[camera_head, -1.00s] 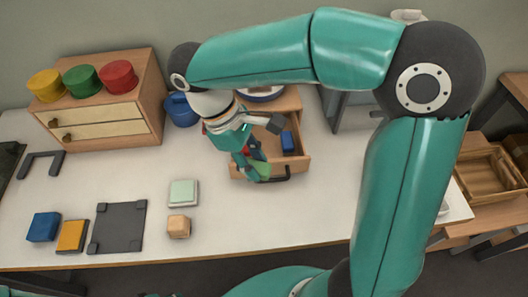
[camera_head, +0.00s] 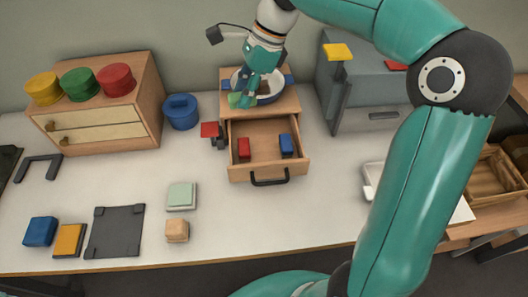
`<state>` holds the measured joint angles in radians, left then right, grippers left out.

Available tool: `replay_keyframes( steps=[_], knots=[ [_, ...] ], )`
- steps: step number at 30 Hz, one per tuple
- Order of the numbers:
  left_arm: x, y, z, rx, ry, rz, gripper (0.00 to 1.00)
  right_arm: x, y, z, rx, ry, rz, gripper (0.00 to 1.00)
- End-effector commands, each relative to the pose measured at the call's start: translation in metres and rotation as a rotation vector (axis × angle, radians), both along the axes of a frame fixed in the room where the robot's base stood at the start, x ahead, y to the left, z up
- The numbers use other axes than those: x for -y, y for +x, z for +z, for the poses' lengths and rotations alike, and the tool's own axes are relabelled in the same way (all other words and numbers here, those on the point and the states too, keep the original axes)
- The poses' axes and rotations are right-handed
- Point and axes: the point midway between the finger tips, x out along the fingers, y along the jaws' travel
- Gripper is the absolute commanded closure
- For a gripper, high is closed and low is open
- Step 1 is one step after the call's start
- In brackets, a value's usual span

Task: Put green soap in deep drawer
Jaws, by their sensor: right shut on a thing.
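My right gripper (camera_head: 249,90) hangs over the small wooden cabinet, at the blue-rimmed bowl (camera_head: 270,98) on its top. It is shut on the green soap (camera_head: 234,99), a small green piece showing at the bowl's left side. Whether the soap touches the bowl I cannot tell. The deep drawer (camera_head: 267,170) of this cabinet is pulled open below and in front. It holds a red block (camera_head: 244,148) at the left and a blue block (camera_head: 286,145) at the right; its middle is bare. My left gripper is not in view.
A wooden chest (camera_head: 150,105) with yellow, green and red round pots stands at the left, beside a blue pot (camera_head: 181,111). A red-topped dark stand (camera_head: 210,130) is left of the open drawer. A grey cabinet (camera_head: 375,100) stands right.

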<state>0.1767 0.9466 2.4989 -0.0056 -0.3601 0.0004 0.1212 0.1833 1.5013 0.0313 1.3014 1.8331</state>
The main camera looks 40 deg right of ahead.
Motion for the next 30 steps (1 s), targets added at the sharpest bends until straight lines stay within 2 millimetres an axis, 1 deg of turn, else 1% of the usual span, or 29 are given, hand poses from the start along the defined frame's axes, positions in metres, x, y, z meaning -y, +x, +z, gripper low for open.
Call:
replay_keyframes(
  steps=[1, 3, 6, 8, 11, 14, 21, 24, 27, 30],
  knots=[
    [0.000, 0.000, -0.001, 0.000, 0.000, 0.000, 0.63, 0.018, -0.001, -0.003, -0.002, 0.000, -0.045, 1.00],
    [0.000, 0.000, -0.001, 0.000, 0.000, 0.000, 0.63, 0.035, -0.003, -0.007, -0.003, 0.001, -0.084, 1.00],
    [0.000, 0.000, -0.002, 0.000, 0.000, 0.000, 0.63, 0.049, -0.007, -0.014, -0.003, 0.000, -0.119, 1.00],
    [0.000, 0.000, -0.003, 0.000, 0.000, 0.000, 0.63, 0.054, -0.008, -0.019, -0.004, 0.001, -0.129, 1.00],
    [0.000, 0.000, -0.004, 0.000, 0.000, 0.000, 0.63, 0.057, -0.009, -0.032, -0.005, 0.002, -0.136, 1.00],
    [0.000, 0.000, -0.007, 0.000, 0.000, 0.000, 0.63, 0.057, -0.010, -0.054, -0.008, 0.001, -0.135, 1.00],
    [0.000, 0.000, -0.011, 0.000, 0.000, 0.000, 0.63, 0.056, -0.010, -0.119, -0.009, 0.001, -0.134, 1.00],
    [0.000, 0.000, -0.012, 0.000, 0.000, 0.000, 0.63, 0.056, -0.010, -0.143, -0.008, 0.001, -0.133, 1.00],
    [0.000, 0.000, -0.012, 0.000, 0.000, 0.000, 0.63, 0.056, -0.010, -0.160, -0.006, 0.001, -0.134, 1.00],
    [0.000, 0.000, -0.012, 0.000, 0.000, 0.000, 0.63, 0.056, -0.009, -0.170, -0.004, 0.000, -0.133, 1.00]
  ],
)
